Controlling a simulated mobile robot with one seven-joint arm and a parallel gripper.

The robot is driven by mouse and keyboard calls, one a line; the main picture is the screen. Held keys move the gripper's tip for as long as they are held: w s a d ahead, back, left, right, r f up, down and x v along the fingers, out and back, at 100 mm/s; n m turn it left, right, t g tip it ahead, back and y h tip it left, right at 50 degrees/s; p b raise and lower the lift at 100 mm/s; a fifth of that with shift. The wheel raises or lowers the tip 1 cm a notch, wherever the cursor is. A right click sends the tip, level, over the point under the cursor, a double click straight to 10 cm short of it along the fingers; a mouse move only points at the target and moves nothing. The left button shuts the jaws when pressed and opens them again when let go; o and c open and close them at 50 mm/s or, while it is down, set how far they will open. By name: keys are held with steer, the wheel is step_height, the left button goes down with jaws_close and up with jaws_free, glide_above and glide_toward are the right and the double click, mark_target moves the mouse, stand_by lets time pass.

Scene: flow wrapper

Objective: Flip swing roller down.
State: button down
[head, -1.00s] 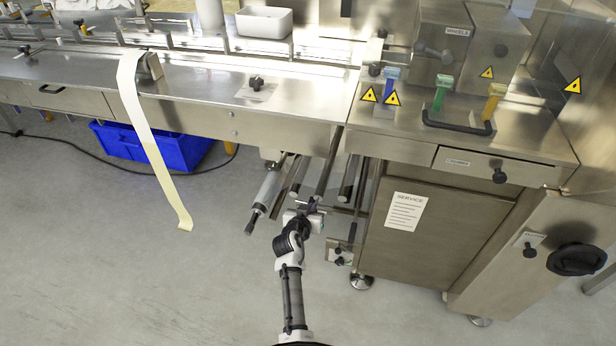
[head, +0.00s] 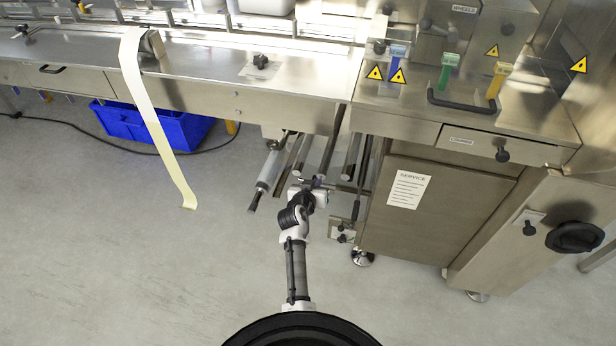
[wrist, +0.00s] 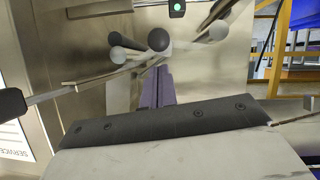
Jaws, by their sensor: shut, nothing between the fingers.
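Several rollers hang below the machine's edge. One is a pale grey roller (head: 267,174) with a dark end, at the left of the group. Beside it are darker metal rollers (head: 328,155). A thin rod with a black handle (head: 356,210) hangs at the right; a rod with a black handle also shows in the wrist view (wrist: 12,103). I cannot tell for sure which is the swing roller. My gripper (head: 317,183) is at the lower ends of the rollers. In the wrist view its purple fingers (wrist: 155,88) are together and empty, close to roller ends (wrist: 158,39); contact cannot be told.
A cabinet with a service label (head: 409,189) stands at the right. A pale film strip (head: 155,120) hangs at the left before a blue crate (head: 165,128). The floor in front is clear.

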steer(key=r, duration=0.1)
steer(key=r+p, duration=0.1)
steer(key=r, duration=0.1)
steer(key=shift+w+a+r, duration=0.1)
steer(key=shift+w+r, duration=0.15)
steer(key=shift+w, duration=0.1)
steer(key=f+b+v, duration=0.1)
steer(key=v, duration=0.8)
steer(key=shift+s+a, duration=0.2)
steer(key=shift+s, duration=0.35)
steer(key=shift+r, duration=0.1)
